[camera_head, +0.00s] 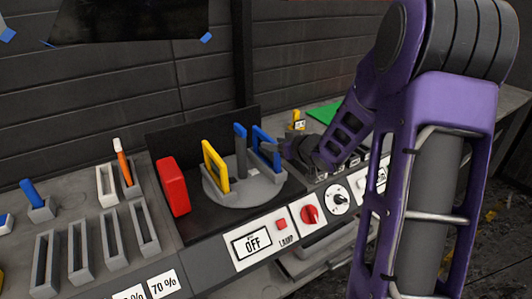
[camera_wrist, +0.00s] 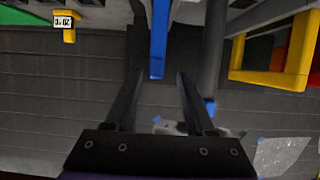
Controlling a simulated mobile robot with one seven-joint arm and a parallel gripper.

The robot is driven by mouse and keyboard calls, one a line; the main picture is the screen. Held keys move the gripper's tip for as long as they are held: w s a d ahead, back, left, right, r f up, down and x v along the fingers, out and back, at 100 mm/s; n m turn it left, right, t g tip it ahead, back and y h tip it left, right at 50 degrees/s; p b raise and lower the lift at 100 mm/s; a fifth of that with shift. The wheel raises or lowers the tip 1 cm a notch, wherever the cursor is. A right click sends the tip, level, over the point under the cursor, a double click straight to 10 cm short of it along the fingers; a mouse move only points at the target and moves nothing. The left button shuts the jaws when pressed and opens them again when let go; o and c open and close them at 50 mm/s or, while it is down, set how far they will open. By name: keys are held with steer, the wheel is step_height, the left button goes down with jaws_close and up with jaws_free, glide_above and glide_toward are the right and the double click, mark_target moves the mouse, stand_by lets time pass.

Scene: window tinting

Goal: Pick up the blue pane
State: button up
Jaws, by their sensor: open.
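The blue pane (camera_head: 265,148) is a blue frame standing upright on the right side of a round grey turntable (camera_head: 230,197). In the wrist view the blue pane (camera_wrist: 158,45) shows nearly edge-on at top centre. My gripper (camera_head: 285,148) is just right of the pane in the head view, its fingers small and dark there. In the wrist view my gripper (camera_wrist: 159,74) is open, with the pane's near end lined up between the fingertips. I see no contact, and cannot tell how far the pane reaches in between them.
A grey post with a blue top (camera_head: 240,148) and a yellow pane (camera_head: 215,166) stand left of the blue pane. A red block (camera_head: 173,186) is further left, before empty grey slot holders (camera_head: 112,238). A control panel (camera_head: 256,244) runs along the front. Green sheet (camera_head: 324,115) lies behind.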

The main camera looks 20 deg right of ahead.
mark_target(266, 139)
steer(key=x, duration=0.6)
steer(key=shift+w+d, duration=0.2)
steer(key=shift+w, duration=0.15)
steer(key=shift+r, duration=0.1)
jaws_close()
stand_by(1.0)
